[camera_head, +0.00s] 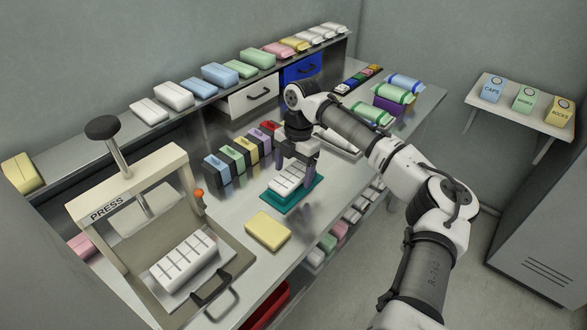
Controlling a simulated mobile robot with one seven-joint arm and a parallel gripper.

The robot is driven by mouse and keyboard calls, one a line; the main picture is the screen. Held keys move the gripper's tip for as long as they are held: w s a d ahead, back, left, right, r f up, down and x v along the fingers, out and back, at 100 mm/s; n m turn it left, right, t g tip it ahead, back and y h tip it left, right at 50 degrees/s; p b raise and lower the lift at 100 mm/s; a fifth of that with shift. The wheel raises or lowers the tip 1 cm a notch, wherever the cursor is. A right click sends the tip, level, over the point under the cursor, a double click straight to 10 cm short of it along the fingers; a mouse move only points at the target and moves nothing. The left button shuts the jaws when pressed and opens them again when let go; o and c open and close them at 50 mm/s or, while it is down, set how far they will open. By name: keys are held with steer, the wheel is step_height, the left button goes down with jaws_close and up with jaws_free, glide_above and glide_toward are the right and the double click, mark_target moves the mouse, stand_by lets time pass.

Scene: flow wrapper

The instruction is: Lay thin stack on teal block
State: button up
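A white stack with dark grooves (287,181) is over the teal block (292,206), whose edges show around it. From this angle I cannot tell whether the stack rests on the teal or is held just above it. My gripper (296,163) points down at the far end of the stack, with its dark fingers apart on either side. I cannot tell whether the fingers touch the stack. The far part of the stack is partly hidden by my gripper.
A press (150,205) with a white grooved slab (183,260) stands at the left. A yellow block (268,231) lies in front of the teal block. Several coloured upright boxes (232,165) stand behind and to the left. A back shelf carries several pastel packs (220,74).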

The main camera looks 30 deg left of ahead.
step_height(320, 180, up, 14)
steer(key=w+b, duration=0.2)
steer(key=shift+d+f, duration=0.15)
steer(key=shift+f, duration=0.1)
stand_by(0.6)
